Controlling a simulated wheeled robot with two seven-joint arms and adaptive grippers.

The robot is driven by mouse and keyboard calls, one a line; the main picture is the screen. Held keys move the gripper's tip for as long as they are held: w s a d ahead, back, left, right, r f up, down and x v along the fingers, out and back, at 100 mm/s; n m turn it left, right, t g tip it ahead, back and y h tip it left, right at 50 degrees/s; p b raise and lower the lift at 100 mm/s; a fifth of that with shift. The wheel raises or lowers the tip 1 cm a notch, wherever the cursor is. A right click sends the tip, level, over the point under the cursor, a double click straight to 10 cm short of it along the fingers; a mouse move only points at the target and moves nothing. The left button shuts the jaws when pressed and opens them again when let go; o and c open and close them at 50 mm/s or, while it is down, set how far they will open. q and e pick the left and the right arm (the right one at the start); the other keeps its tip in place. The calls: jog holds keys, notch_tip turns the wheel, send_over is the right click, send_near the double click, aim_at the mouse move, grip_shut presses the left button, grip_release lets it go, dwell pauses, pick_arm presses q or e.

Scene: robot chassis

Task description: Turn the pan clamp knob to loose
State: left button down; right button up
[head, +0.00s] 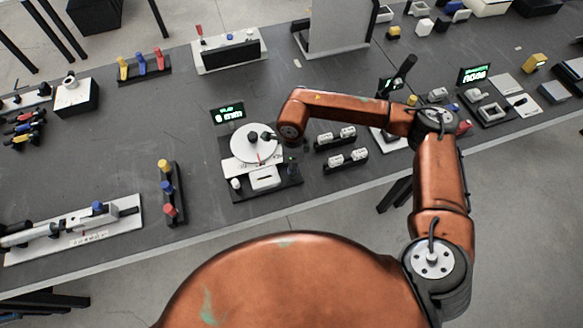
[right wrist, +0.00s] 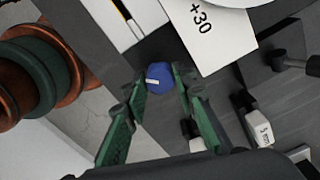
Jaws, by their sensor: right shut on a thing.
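The pan clamp knob (right wrist: 160,77) shows in the right wrist view as a blue, faceted knob with a short white mark. It sits between the tips of the green fingers of my right gripper (right wrist: 158,88), which are closed on its sides. In the head view my right gripper (head: 291,163) points down at the right edge of a station with a round white pan (head: 254,143). The knob is hidden there by the gripper and arm. My left gripper is in neither view.
A white plate marked +30 (right wrist: 208,28) lies close beside the fingers. A small green-lit display (head: 229,114) stands behind the pan. White-topped blocks in black holders (head: 346,158) stand just right of the gripper. The grey table (head: 110,150) has bare room left of the station.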

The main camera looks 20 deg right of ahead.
jog(key=n+b, duration=0.3)
jog(key=n, duration=0.2)
jog(key=shift+f+n, duration=0.15)
jog(key=shift+n, duration=0.15)
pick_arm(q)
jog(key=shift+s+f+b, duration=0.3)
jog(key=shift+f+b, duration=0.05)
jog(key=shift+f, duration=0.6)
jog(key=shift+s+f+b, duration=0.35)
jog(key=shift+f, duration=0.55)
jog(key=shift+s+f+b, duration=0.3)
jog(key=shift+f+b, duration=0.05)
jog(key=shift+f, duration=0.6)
pick_arm(e)
jog(key=shift+n, duration=1.5)
jog(key=shift+r, duration=0.2)
jog(key=o, duration=1.2)
jog(key=shift+c, duration=0.2)
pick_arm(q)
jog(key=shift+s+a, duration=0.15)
pick_arm(e)
notch_tip(320, 180, up, 12)
